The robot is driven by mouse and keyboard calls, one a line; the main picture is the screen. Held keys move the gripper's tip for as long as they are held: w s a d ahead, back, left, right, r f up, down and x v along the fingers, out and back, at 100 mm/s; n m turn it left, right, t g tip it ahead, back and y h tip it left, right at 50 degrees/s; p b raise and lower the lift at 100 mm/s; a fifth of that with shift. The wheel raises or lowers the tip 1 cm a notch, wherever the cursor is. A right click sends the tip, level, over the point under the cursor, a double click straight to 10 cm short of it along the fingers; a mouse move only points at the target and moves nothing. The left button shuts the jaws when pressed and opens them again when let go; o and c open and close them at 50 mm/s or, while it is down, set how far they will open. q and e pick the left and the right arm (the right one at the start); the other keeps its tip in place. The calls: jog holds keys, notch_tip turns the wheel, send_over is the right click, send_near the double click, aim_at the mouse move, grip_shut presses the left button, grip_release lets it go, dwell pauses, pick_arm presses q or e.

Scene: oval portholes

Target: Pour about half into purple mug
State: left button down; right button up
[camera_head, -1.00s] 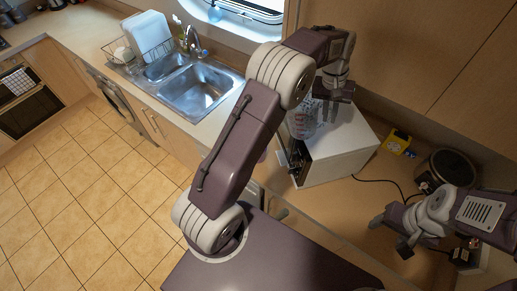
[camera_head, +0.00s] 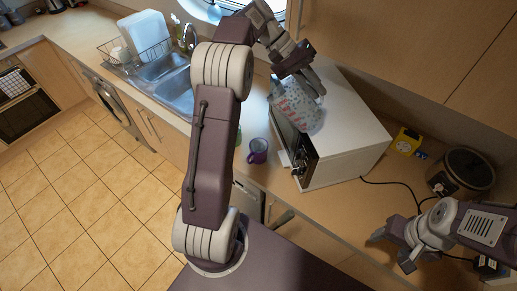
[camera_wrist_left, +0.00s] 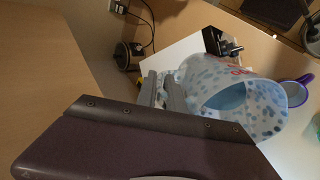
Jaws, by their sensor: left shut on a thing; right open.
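The purple mug (camera_head: 258,151) stands on the counter left of the white box-shaped appliance; it also shows behind the jug in the left wrist view (camera_wrist_left: 294,92). My left gripper (camera_head: 306,80) is shut on a translucent jug (camera_head: 293,107) with blue spots and red markings. The jug is held above the counter, to the upper right of the mug and apart from it in the head view. It looks tilted. In the left wrist view the jug (camera_wrist_left: 262,104) shows pale blue inside; I cannot tell the liquid level. My right gripper (camera_head: 390,246) is open and empty at lower right.
The white appliance (camera_head: 345,135) stands right beside the jug, its dark front facing left. A sink (camera_head: 172,88) and dish rack lie to the left. A yellow box (camera_head: 406,141) and a round dark appliance (camera_head: 460,172) stand at right.

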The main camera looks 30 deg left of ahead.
aim_at(299, 86)
pick_arm(q)
jog(key=shift+a+r+h, duration=0.25)
jog(key=shift+h, duration=0.05)
jog(key=shift+s+a+r+h, duration=0.15)
jog(key=shift+a+h, duration=0.5)
jog(key=shift+h, duration=0.15)
jog(key=shift+a+r+t+h, duration=0.1)
jog(key=shift+a+t+h, duration=0.2)
jog(key=shift+a+h, duration=0.1)
jog(key=shift+s+a+f+h, duration=0.2)
jog(key=shift+a+f+h, duration=0.55)
jog(key=shift+a+h, duration=0.15)
dwell(0.9)
jog(key=shift+s+a+t+h+p, duration=0.15)
jog(key=shift+a+h+p, duration=0.2)
jog(key=shift+a, duration=0.55)
jog(key=shift+s+a+t+h+p, duration=0.15)
jog(key=shift+a+h, duration=0.3)
jog(key=shift+a, duration=0.4)
jog(key=shift+s+a+f+h+b, duration=0.15)
jog(key=shift+a+f+h+b, duration=0.25)
jog(key=shift+a+f+h, duration=0.45)
dwell(0.4)
